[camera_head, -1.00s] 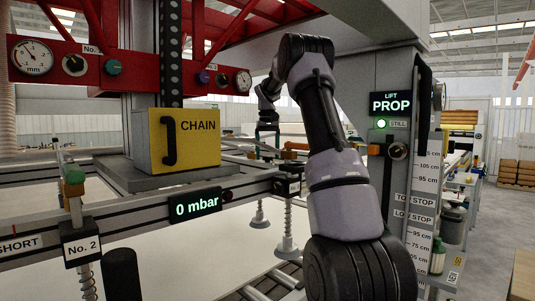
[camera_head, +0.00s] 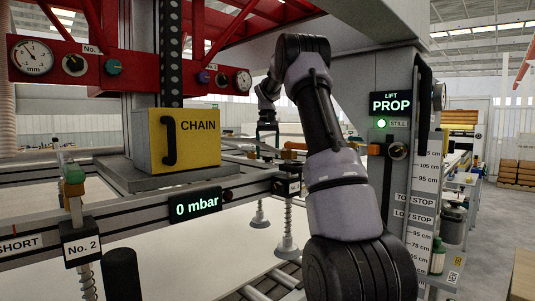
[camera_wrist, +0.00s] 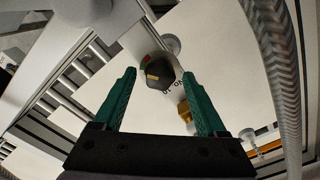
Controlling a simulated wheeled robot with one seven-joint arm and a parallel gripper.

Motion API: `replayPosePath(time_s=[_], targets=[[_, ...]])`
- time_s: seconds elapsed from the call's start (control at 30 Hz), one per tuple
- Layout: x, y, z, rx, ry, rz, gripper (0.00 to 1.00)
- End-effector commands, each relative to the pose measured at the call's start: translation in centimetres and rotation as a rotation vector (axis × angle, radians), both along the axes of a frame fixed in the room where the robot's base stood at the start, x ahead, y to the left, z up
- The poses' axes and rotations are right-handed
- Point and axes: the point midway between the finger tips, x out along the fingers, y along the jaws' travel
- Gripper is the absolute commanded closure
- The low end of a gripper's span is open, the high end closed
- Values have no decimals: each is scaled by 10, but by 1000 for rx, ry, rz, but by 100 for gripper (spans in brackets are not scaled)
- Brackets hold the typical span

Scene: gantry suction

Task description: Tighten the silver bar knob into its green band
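In the wrist view a dark, rounded knob (camera_wrist: 160,73) with a pale yellowish stripe lies between the fingertips. A small green and red band (camera_wrist: 145,62) shows at its upper left edge. I cannot tell for sure that this is the silver bar knob; its bar does not show plainly as silver. My gripper (camera_wrist: 159,75) is open, with one green finger on each side of the knob and gaps visible between. In the head view my gripper (camera_head: 268,130) hangs small and far off, pointing down behind the near beam; the knob is hidden there.
A yellow CHAIN box (camera_head: 200,140) stands left of my arm, and a grey lift column (camera_head: 350,85) stands to its right. A 0 mbar display (camera_head: 195,205) is on the near beam. Suction cups (camera_head: 287,245) hang below over a pale sheet (camera_head: 200,262).

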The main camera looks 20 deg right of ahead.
Motion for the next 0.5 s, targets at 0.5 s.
replayPosePath(time_s=[0.5], targets=[[1, 0, 22, -1, -4, 1, 21]])
